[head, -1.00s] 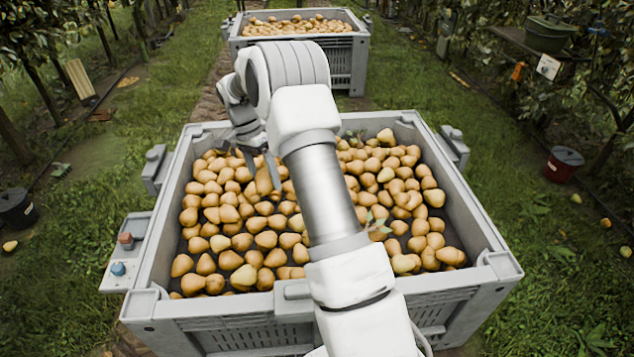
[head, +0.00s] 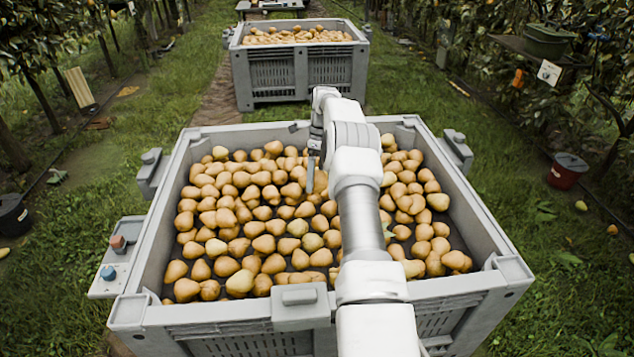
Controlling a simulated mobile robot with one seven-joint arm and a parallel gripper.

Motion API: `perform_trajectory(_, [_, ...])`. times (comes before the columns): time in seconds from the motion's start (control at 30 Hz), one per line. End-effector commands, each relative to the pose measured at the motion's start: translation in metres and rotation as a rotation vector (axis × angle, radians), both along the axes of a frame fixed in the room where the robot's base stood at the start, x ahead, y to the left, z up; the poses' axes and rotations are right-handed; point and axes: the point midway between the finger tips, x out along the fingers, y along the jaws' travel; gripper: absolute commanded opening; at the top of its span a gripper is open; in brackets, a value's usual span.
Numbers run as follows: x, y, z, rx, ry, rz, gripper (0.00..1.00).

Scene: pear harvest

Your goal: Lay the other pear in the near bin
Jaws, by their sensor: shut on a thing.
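The near bin (head: 168,235) is a large grey crate filled with many yellow-brown pears (head: 240,283). My gripper (head: 313,174) is over the middle of the near bin, toward its far half, pointing down close to the pear layer. It is shut on a pear (head: 320,182), which shows just beside the finger. My arm and wrist hide part of this pear and the second finger. I cannot tell whether the held pear touches the pears under it.
A second grey bin (head: 273,75) with pears stands behind the near one on the grass. Dark bin floor shows at the near bin's right side and front. A red bucket (head: 566,172) stands at right, a dark bucket (head: 12,214) at left. Trees line both sides.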

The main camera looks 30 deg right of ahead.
Motion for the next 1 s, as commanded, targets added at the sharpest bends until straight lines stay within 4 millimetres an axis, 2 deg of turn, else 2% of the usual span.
perform_trajectory(0.23, [-0.001, -0.005, -0.01, 0.001, -0.001, -0.038, 0.18])
perform_trajectory(0.37, [-0.001, -0.005, -0.022, 0.0, -0.001, -0.037, 0.18])
perform_trajectory(0.8, [-0.001, -0.004, -0.088, 0.001, -0.001, -0.036, 0.18])
perform_trajectory(1.0, [0.0, -0.005, -0.102, -0.001, -0.002, -0.035, 0.18])
